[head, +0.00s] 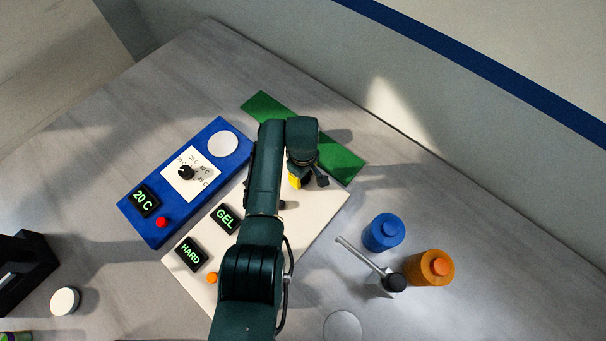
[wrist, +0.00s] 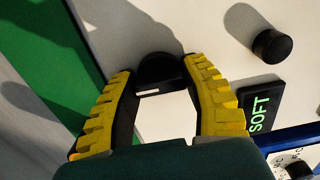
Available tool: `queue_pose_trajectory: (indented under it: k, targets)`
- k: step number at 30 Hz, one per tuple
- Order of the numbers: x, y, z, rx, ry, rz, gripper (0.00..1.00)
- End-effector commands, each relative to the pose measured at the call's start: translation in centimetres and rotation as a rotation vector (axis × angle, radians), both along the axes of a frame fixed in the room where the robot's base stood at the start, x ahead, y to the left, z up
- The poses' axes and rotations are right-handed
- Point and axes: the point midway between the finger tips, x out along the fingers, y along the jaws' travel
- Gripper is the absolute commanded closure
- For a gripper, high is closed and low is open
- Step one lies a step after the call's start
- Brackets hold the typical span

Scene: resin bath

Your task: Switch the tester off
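The tester appears to be the white panel (head: 322,208) with lit GEL (head: 225,218) and HARD (head: 191,253) readouts. An orange button (head: 212,277) is near its front edge. A lit SOFT readout (wrist: 262,106) shows in the wrist view. My gripper (head: 307,182) is over the panel's far end, pointing down. In the wrist view my gripper (wrist: 160,72) is open, its yellow fingers on either side of a black knob (wrist: 158,69) with a white mark; contact cannot be told. A black cylinder (wrist: 272,46) stands apart on the panel. My arm hides part of the panel in the head view.
A blue unit (head: 160,226) with a dial, 20 C readout and red button lies left of the panel. A green strip (head: 340,160) lies beyond it. Blue (head: 384,233) and orange (head: 430,268) containers and a metal-handled tool (head: 362,255) stand right.

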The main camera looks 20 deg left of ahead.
Motion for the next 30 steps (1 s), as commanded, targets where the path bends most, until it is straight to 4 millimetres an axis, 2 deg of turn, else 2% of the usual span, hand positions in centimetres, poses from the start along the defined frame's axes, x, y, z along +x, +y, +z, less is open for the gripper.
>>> queue_pose_trajectory:
  k: [1, 4, 14, 17, 24, 30]
  targets:
    - [-0.2, -0.1, -0.3, -0.002, 0.006, 0.000, 0.43]
    - [-0.2, -0.1, -0.2, -0.001, 0.004, -0.001, 0.26]
    - [0.0, 0.0, 0.3, 0.000, 0.002, -0.001, 0.26]
    - [0.1, 0.0, 1.7, 0.000, -0.001, -0.001, 0.26]
    - [0.1, 0.0, 7.6, 0.001, -0.003, -0.001, 0.26]
    - [0.0, 0.0, 11.2, -0.001, 0.001, -0.001, 0.26]
